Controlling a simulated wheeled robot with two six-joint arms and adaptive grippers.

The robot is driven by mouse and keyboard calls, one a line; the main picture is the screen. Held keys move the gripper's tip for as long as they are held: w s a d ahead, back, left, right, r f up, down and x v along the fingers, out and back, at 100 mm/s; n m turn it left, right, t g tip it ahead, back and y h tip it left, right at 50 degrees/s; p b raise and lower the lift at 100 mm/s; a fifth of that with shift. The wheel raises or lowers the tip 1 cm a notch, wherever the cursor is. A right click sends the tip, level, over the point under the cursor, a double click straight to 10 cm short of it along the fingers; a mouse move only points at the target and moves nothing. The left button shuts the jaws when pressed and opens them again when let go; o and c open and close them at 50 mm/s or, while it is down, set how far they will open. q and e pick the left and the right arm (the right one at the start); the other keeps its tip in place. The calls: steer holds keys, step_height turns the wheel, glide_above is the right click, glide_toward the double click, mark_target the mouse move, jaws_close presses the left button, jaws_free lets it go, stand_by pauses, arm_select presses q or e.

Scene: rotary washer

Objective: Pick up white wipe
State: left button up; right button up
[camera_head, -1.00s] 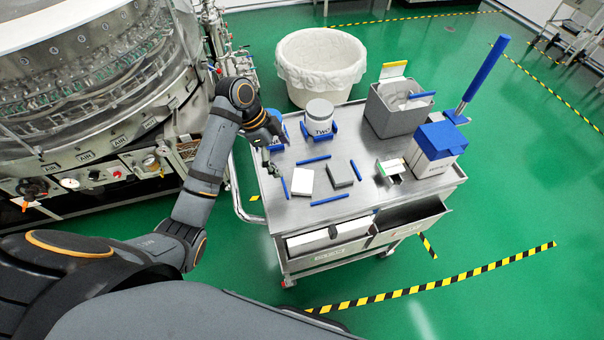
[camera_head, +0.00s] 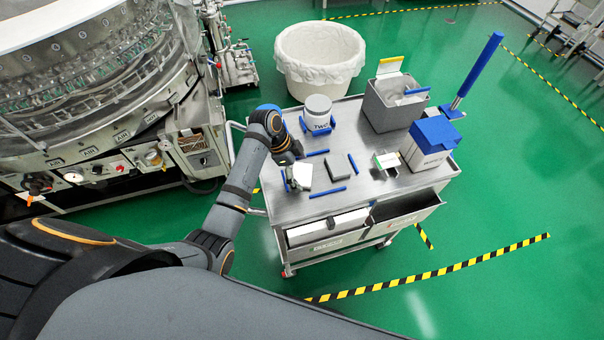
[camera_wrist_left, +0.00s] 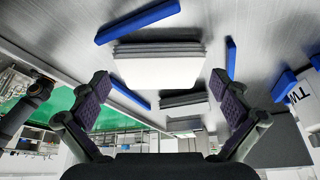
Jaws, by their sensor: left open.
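The white wipe (camera_head: 303,174) lies as a flat stack on the left part of the steel cart top, between short blue bars. In the left wrist view the white wipe (camera_wrist_left: 158,66) sits ahead of and between the fingers. My left gripper (camera_head: 291,182) is at the wipe's left side in the head view and partly covers its edge. In the wrist view my left gripper (camera_wrist_left: 160,78) is open, its two dark padded fingers spread wider than the stack, with nothing held. Whether the fingers touch the wipe is unclear. My right gripper is not in view.
A grey wipe stack (camera_head: 327,170) lies right of the white one. Blue bars (camera_head: 328,192) surround both. A white jar (camera_head: 318,108), a grey bin (camera_head: 392,108) and a blue-lidded box (camera_head: 433,142) stand farther back and right. The cart's drawer (camera_head: 405,212) is open.

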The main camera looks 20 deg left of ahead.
arm_select(q)
steer(key=c, duration=0.8)
steer(key=shift+r, duration=0.1)
steer(key=shift+c, duration=0.3)
